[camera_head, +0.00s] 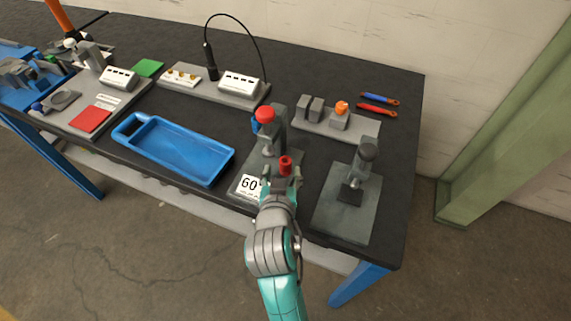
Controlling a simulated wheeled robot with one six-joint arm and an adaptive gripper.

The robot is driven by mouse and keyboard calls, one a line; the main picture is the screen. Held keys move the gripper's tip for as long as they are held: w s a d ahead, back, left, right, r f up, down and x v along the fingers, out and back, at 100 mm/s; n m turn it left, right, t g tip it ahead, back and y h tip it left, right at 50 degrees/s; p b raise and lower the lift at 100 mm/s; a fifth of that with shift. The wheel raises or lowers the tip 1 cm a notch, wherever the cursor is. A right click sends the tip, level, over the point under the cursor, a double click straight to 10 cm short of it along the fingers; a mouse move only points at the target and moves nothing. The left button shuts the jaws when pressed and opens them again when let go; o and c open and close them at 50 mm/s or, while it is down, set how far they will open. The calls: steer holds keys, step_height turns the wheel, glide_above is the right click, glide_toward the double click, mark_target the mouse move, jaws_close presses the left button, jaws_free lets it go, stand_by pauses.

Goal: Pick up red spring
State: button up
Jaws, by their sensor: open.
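A small red upright cylinder (286,164), which looks like the red spring, stands at the press station with the "60" label. My gripper (283,182) is just in front of it, on the near side, and is open. The fingers are small and partly hidden by my own wrist, so I cannot tell whether they touch or surround the red piece. Its lower part is hidden by the gripper.
The grey press (278,125) with a red knob (265,114) rises close behind the gripper. A second press (366,165) stands to the right. An empty blue tray (152,122) lies left. Two screwdriver-like tools (377,109) lie at the back right.

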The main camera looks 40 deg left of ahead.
mark_target(285, 167)
steer(key=x, duration=0.5)
steer(key=shift+w+d+f, duration=0.1)
steer(key=shift+w+d, duration=0.05)
steer(key=shift+d, duration=0.15)
jaws_close()
